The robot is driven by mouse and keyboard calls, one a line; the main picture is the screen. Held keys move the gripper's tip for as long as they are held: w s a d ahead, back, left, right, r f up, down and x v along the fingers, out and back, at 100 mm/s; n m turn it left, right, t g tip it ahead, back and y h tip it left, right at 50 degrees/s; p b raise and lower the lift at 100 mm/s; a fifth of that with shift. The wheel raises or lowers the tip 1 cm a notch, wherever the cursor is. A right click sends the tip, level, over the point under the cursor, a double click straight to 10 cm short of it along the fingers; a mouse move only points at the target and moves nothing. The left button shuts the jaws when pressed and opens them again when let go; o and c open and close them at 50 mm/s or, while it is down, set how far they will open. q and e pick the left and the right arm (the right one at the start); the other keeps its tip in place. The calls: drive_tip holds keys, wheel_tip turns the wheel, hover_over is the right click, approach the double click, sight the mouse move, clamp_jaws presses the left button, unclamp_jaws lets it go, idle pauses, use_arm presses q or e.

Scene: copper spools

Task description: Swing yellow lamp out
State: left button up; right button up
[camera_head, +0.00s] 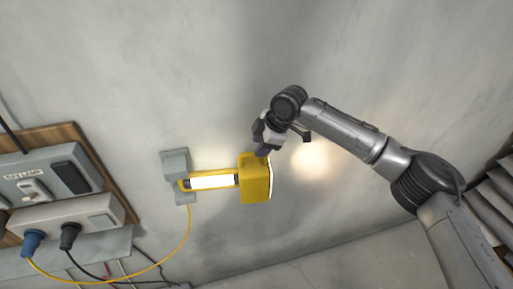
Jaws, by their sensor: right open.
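The yellow lamp (254,179) sits on a grey wall bracket (175,164) in the middle of the head view. Its lit white tube (211,182) lies between the bracket and the yellow block at its right end. My right gripper (263,150) is at the upper right corner of that yellow block. It is open, with a fingertip at or just above the block's edge; I cannot tell if they touch. The right arm comes in from the right. My left gripper is not in view.
A yellow cable (186,232) hangs from the bracket and loops to a socket box (66,216) at the left, with a blue plug (33,240) and a black plug (70,234). A switch box (45,174) sits above on a wooden board. The wall above the lamp is clear.

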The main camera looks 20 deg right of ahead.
drive_tip(key=shift+x, duration=1.55)
clamp_jaws()
